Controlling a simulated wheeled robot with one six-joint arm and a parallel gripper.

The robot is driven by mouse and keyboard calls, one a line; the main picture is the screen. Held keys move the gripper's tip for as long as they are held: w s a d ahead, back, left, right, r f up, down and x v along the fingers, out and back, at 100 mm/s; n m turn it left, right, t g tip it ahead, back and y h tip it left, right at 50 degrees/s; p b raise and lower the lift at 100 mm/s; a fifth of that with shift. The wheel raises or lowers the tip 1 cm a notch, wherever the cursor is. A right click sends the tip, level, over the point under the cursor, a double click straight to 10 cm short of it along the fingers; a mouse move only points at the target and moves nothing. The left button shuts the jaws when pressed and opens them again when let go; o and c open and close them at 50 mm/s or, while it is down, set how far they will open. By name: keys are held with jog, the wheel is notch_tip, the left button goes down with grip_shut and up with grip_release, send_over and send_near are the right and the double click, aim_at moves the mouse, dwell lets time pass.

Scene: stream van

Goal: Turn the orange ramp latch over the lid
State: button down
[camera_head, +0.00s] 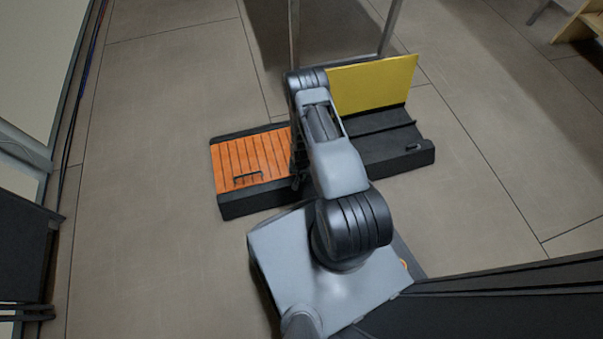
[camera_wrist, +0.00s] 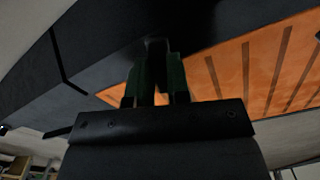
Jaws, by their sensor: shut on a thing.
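The orange slatted lid (camera_head: 228,160) lies flat and closed on the left part of a long black box (camera_head: 260,203). In the wrist view the orange lid (camera_wrist: 250,72) fills the right side, next to the dark box wall (camera_wrist: 100,50). My gripper (camera_wrist: 156,68) is at the lid's edge, shut on a small dark piece (camera_wrist: 157,44) that appears to be the orange ramp latch. The dark piece blends into the box, so its turn angle cannot be told. In the head view my arm hides the latch and most of the gripper.
A yellow lid (camera_head: 372,84) stands open above the black right compartment (camera_head: 385,140). A black handle (camera_head: 248,180) lies on the orange lid. Metal posts (camera_head: 390,25) rise behind the box. The floor left and right of it is clear.

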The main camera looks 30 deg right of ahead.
jog(key=shift+n, duration=2)
jog(key=c, duration=1.1)
grip_release()
notch_tip(320, 180, up, 14)
jog(key=p, duration=0.6)
jog(key=shift+f, duration=0.1)
